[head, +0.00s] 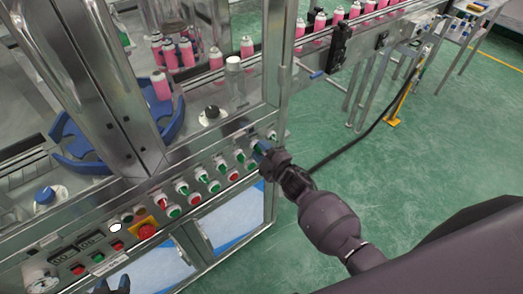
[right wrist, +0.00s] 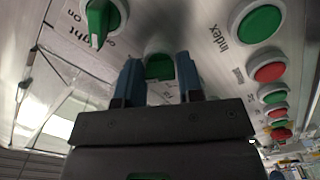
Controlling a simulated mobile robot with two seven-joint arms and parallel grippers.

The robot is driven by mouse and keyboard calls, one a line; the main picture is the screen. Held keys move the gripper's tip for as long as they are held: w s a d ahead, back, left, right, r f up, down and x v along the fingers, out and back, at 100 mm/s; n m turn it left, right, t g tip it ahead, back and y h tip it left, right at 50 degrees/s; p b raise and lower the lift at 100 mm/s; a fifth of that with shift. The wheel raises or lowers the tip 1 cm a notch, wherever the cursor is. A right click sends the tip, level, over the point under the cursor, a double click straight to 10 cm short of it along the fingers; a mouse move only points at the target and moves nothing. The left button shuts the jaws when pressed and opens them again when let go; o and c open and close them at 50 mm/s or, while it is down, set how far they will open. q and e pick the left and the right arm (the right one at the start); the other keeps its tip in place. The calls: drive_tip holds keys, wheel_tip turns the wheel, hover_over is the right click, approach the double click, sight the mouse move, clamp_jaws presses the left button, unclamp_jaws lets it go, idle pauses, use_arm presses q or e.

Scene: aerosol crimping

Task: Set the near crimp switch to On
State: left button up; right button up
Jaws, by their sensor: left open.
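The front panel carries a row of green and red controls. In the right wrist view a green control (right wrist: 160,66) in a pale ring lies between the two blue fingers of my right gripper (right wrist: 161,80). The fingers stand apart on either side of it; I cannot tell whether they touch it. Its label is hidden, so I cannot confirm that it is the near crimp switch. In the head view my right gripper (head: 262,148) is at the right end of the row and covers part of it. My left gripper (head: 116,287) shows only partly at the bottom edge, open.
In the right wrist view a green rotary switch (right wrist: 102,20) is at upper left, and a green button (right wrist: 259,25) labelled Index is at right. The head view shows a red stop button (head: 146,231) on yellow and pink cans (head: 161,86).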

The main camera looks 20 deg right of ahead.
drive_tip(key=o, duration=0.3)
drive_tip(key=shift+o, duration=0.2)
drive_tip(key=v, duration=1)
drive_tip(key=shift+s, duration=0.4)
drive_tip(key=shift+d, duration=0.15)
drive_tip(key=s+d+f+m+g+h, duration=0.1)
drive_tip(key=s+d+m+g+h, duration=0.1)
drive_tip(key=s+m, duration=0.5)
drive_tip(key=s+d+f+m+g+h, duration=0.2)
drive_tip(key=s+d+m+g+h, duration=0.1)
drive_tip(key=s+m, duration=0.4)
drive_tip(key=shift+s+d+m+h, duration=0.4)
drive_tip(key=shift+s+d+h, duration=0.4)
drive_tip(key=shift+s, duration=0.3)
